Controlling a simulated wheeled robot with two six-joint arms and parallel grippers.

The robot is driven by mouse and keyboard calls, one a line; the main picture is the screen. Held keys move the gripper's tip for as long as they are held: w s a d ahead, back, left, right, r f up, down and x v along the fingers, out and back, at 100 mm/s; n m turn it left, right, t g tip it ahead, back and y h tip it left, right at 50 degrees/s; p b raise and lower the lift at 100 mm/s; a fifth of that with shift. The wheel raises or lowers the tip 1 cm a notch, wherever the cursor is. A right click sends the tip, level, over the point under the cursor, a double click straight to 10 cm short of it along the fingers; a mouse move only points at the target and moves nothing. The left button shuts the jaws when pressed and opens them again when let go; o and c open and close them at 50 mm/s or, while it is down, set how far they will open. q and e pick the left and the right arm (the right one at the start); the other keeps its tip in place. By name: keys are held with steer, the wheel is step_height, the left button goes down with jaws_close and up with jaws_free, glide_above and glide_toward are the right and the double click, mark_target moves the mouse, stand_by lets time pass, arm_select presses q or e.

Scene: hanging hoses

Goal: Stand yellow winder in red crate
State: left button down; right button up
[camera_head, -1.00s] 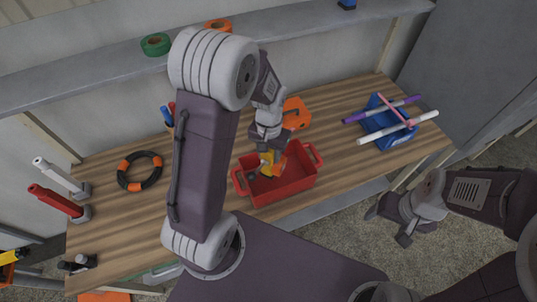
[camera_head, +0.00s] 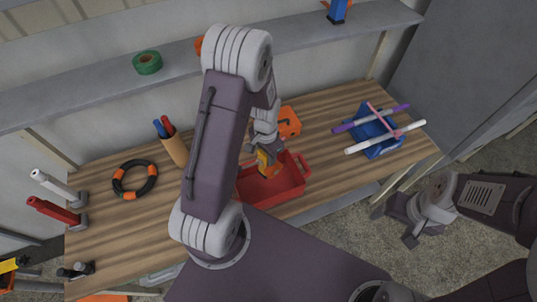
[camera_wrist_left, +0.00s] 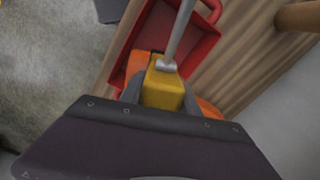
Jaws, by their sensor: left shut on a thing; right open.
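The yellow winder (camera_head: 265,166), with orange parts, is held in my left gripper (camera_head: 262,151) at the red crate (camera_head: 276,193). In the left wrist view the winder's yellow body (camera_wrist_left: 163,90) lies between the fingers, with orange on both sides and a grey rod (camera_wrist_left: 178,38) rising from it. The crate (camera_wrist_left: 203,48) shows behind the winder there. Whether the winder touches the crate floor is unclear. My left arm hides the crate's left part in the head view. My right gripper (camera_head: 408,221) is open and empty, off the table's right side.
An orange case (camera_head: 290,121) stands behind the crate. A pen holder (camera_head: 175,150) and a black-orange ring (camera_head: 134,180) are to the left. A blue holder with rods (camera_head: 376,141) stands on the right. Bare wooden tabletop (camera_head: 335,150) lies between the crate and the blue holder.

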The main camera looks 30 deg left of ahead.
arm_select(q)
steer(key=shift+w+d+f, duration=0.1)
steer(key=shift+w+f, duration=0.05)
steer(key=shift+f, duration=0.25)
steer(key=shift+s+f+b, duration=0.2)
steer(key=shift+f+b, duration=0.8)
steer(key=shift+b, duration=0.2)
step_height(320, 180, down, 3)
steer(key=b, duration=0.3)
steer(key=shift+w+f, duration=0.1)
steer(key=shift+f, duration=0.1)
step_height(320, 180, down, 5)
steer(key=b, duration=0.4)
steer(key=shift+f+b, duration=1.55)
steer(key=shift+f, duration=0.2)
steer(key=shift+f+b, duration=0.35)
steer(key=shift+f, duration=0.15)
steer(key=c, duration=0.8)
jaws_free()
